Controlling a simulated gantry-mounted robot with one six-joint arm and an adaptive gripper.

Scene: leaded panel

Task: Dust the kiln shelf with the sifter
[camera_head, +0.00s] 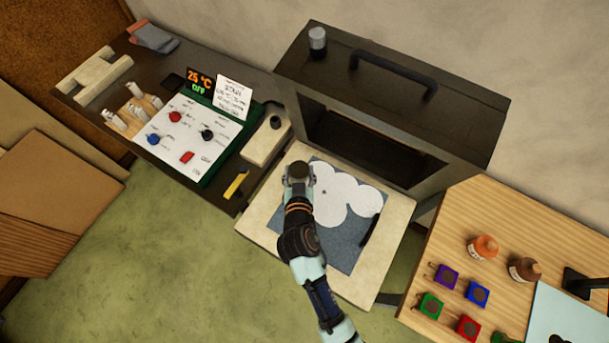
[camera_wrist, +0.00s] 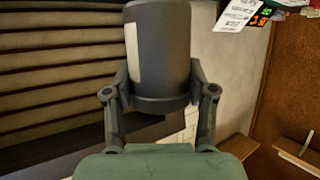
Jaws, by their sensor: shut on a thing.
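The kiln shelf (camera_head: 342,243) is a blue-grey square sheet on a cream slab in front of the kiln. White rounded patches of powder (camera_head: 346,194) cover much of its upper and middle part; its lower part is bare grey. My gripper (camera_head: 299,182) is over the shelf's upper left edge and hides some of it. In the wrist view my gripper (camera_wrist: 160,98) is shut on the sifter (camera_wrist: 172,50), a dark grey cylinder with a pale label strip. The sifter's underside is hidden from both views.
The dark kiln (camera_head: 395,105) stands open behind the shelf. A dark bar (camera_head: 370,229) lies at the shelf's right. A control panel (camera_head: 190,135) is at left. A wooden table (camera_head: 480,215) with jars and coloured pots is at right.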

